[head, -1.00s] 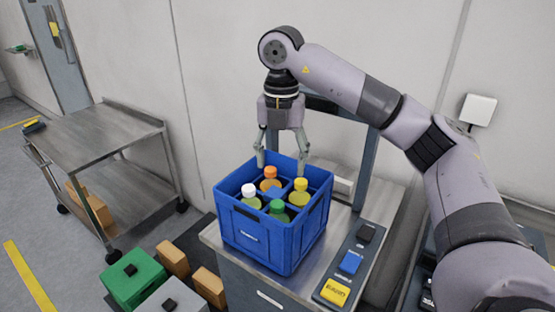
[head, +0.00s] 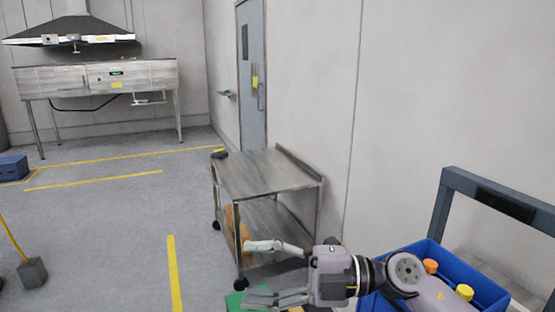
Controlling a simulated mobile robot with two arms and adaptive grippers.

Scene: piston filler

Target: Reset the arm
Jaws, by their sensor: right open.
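My right gripper (head: 278,272) is open and empty at the lower middle of the head view. Its fingers point left, in front of the lower part of the metal cart. My right arm comes in from the lower right and passes over the blue crate (head: 488,285), hiding part of it. In the crate I see an orange cap (head: 431,266) and a yellow cap (head: 465,292); the rest of its contents is hidden. My left gripper is not in view.
A metal cart (head: 262,172) with a brown box (head: 238,228) on its lower shelf stands by the wall. A dark frame (head: 441,212) rises behind the crate. A steel hood bench (head: 60,80) stands at the far left. The grey floor (head: 110,225) at left is largely clear.

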